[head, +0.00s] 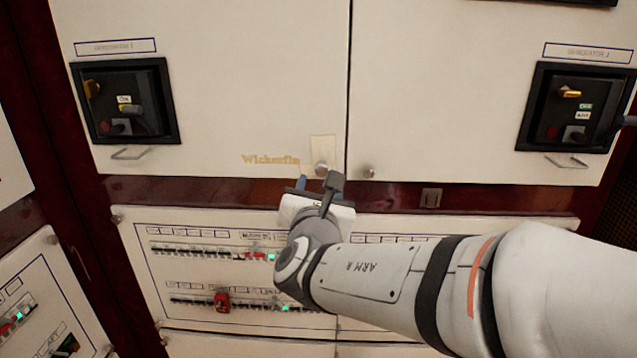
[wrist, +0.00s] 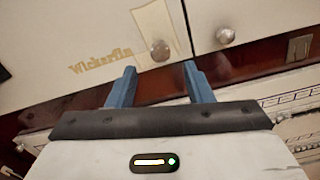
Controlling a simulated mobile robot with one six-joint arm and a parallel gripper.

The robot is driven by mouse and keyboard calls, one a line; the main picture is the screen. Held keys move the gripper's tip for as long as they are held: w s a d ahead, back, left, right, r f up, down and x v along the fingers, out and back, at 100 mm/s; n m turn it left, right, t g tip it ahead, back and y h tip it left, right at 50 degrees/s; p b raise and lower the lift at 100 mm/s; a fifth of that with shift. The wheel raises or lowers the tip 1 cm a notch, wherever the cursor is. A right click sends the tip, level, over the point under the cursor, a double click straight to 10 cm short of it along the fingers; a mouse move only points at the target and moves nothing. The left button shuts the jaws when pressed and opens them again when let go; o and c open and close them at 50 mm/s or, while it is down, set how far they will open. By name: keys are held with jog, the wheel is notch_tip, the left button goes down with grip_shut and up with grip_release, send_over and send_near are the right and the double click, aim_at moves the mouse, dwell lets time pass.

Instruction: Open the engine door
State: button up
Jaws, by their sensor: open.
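Two cream cabinet doors fill the upper head view, a left door (head: 215,95) lettered "Wickerfin" and a right door (head: 440,100); both look shut. No label reading "engine" is legible. The left door has a round metal knob (head: 321,169) at its lower right corner, beside a pale tape patch (head: 322,148). The right door has a similar knob (head: 369,171). In the wrist view the left knob (wrist: 160,50) lies beyond and between the fingertips, and the right knob (wrist: 225,35) is to the right. My gripper (wrist: 159,70) is open, with blue fingers, empty, just below the left knob.
A breaker panel (head: 200,290) with rows of switches and a red piece (head: 222,299) lies below, partly hidden by my arm. Black switch boxes (head: 125,100) and (head: 575,107) sit in both doors, with wire handles below. A dark red wood strip (head: 220,190) separates doors and panel.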

aim_at(321, 173)
jog(key=w+b, duration=0.1)
jog(key=w, duration=0.6)
jog(key=shift+w+d, duration=0.15)
jog(key=shift+w, duration=0.05)
grip_shut()
dwell(1.1)
